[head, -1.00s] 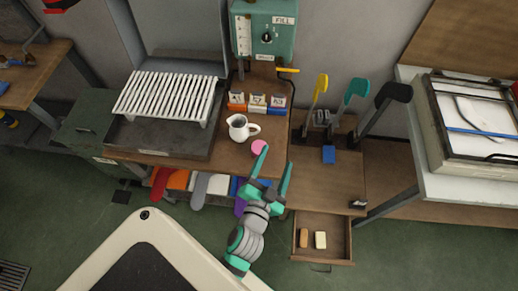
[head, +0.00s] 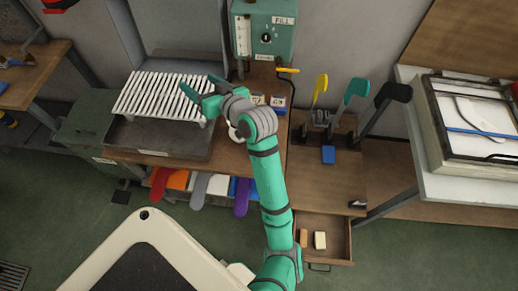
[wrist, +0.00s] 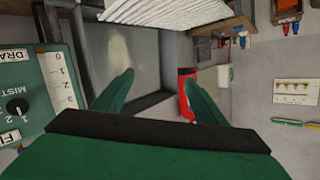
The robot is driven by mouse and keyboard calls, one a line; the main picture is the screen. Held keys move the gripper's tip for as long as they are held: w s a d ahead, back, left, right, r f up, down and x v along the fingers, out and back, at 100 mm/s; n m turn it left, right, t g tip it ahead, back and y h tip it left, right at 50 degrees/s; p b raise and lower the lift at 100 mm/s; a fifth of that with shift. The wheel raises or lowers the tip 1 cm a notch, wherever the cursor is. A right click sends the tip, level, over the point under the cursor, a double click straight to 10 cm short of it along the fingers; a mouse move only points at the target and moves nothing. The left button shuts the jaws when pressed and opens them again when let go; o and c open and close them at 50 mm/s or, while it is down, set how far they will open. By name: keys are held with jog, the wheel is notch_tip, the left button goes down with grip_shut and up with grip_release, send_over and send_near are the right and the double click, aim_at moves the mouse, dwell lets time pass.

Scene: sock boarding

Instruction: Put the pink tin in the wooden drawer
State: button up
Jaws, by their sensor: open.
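The pink tin is not visible now; in the head view my arm covers the bench where it stood earlier, beside the white jug (head: 234,133). The wooden drawer (head: 338,247) is pulled open below the right part of the bench, with a brown block and a cream block inside. My gripper (head: 197,83) is raised over the white slatted rack, well to the left of the drawer. In the wrist view its fingers (wrist: 158,78) are spread, with nothing between them.
The teal FILL box (head: 270,28) hangs on the wall behind the bench; it also shows in the wrist view (wrist: 25,95). The slatted rack (head: 150,97) is below my gripper. Yellow, teal and black upright tools stand right of my arm. Coloured socks hang at the bench front.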

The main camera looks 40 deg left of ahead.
jog(key=d+f+n+h, duration=0.2)
jog(key=d+f+h, duration=0.3)
jog(key=d, duration=0.1)
jog(key=w+d+f+n+g+h, duration=0.1)
jog(key=d+f+n+h, duration=0.1)
jog(key=d+f+h, duration=0.3)
jog(key=w+d+f+n+g+h, duration=0.1)
jog(key=d+f+n+h, duration=0.2)
jog(key=d, duration=0.5)
notch_tip(320, 180, down, 2)
jog(key=shift+w+d+f+h, duration=0.1)
jog(key=shift+w+h, duration=0.05)
jog(key=shift+h, duration=0.75)
jog(key=shift+w+f, duration=0.15)
jog(key=shift+f, duration=1.2)
jog(key=shift+w+f, duration=0.1)
jog(key=shift+f, duration=1.2)
jog(key=c, duration=1.2)
jog(key=shift+r, duration=0.1)
jog(key=shift+c, duration=0.2)
